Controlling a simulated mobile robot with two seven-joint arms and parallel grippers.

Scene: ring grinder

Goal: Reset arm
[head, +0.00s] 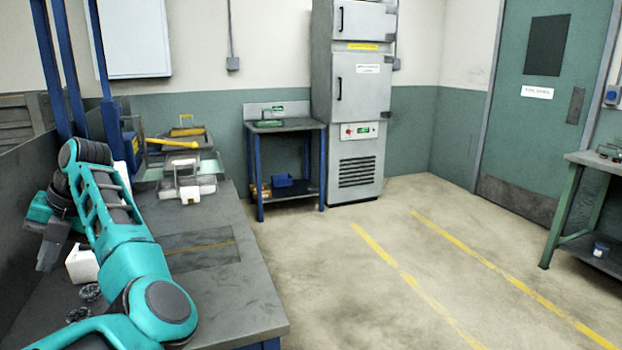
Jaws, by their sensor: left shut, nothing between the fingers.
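My left arm, teal and dark grey, reaches over the grey workbench (235,300) at the left and bends down at its far end. My left gripper (46,262) hangs at the far left, pointing down over the bench, shut and empty. A small white block-like object (82,265) sits on the bench just right of the gripper, partly behind my arm. Dark round ring-like parts (88,292) lie nearer on the bench, partly hidden by the arm. A light grey device (187,182) stands at the bench's far end. My right gripper is not in view.
Blue posts (104,60) rise behind the arm at the left. A yellow-handled tool (172,143) lies beyond the device. A small blue-legged table (286,127) and a grey cabinet (352,100) stand at the back. The floor right of the bench is clear.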

